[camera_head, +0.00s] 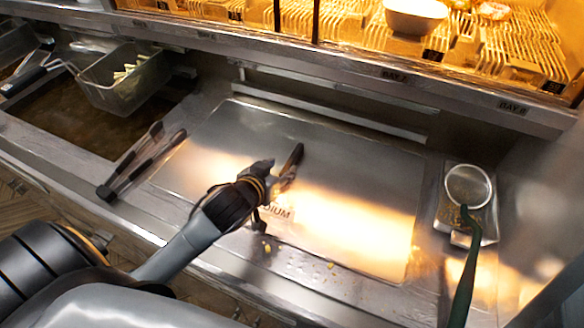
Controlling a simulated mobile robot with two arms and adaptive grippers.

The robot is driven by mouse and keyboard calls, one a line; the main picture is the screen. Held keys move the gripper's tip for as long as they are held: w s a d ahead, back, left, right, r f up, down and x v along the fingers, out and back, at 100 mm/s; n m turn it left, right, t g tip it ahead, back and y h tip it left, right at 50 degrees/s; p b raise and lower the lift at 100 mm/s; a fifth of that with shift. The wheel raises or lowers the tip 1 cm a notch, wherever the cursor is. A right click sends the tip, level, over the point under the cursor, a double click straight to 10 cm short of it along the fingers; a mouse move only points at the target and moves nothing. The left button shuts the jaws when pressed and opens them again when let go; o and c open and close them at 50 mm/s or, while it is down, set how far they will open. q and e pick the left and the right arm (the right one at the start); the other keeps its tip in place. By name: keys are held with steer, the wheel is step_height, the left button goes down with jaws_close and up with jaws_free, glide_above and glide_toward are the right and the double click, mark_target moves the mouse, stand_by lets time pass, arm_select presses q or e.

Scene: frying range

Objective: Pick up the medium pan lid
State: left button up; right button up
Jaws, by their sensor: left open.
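The medium pan lid (345,170) is a large flat steel sheet in the middle of the counter, with a partly covered label ending in "DIUM" near its front edge. A dark handle (294,156) rises from the lid near its centre. My left gripper (284,182) is open over the lid, right at the near end of the handle. It hides part of the handle and label, and I cannot tell whether it touches the handle. My right gripper is not in view.
Black-handled tongs (142,160) lie left of the lid. A fry basket (125,80) with some fries sits by the fryer at upper left. A round strainer (468,186) with a green handle rests in a tray at right. A lit rack holds a white bowl (415,14).

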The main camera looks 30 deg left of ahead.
mark_target(291, 160)
arm_select(q)
steer(key=x, duration=0.3)
steer(key=shift+w+f, duration=0.15)
steer(key=shift+w, duration=0.15)
steer(key=shift+w+f+p, duration=0.1)
steer(key=shift+w+p, duration=0.15)
steer(key=shift+p, duration=0.05)
steer(key=shift+p+x, duration=0.55)
steer(key=shift+x, duration=1.7)
steer(key=shift+s+f, duration=0.15)
steer(key=shift+c, duration=0.5)
steer(key=shift+a, duration=0.1)
jaws_close()
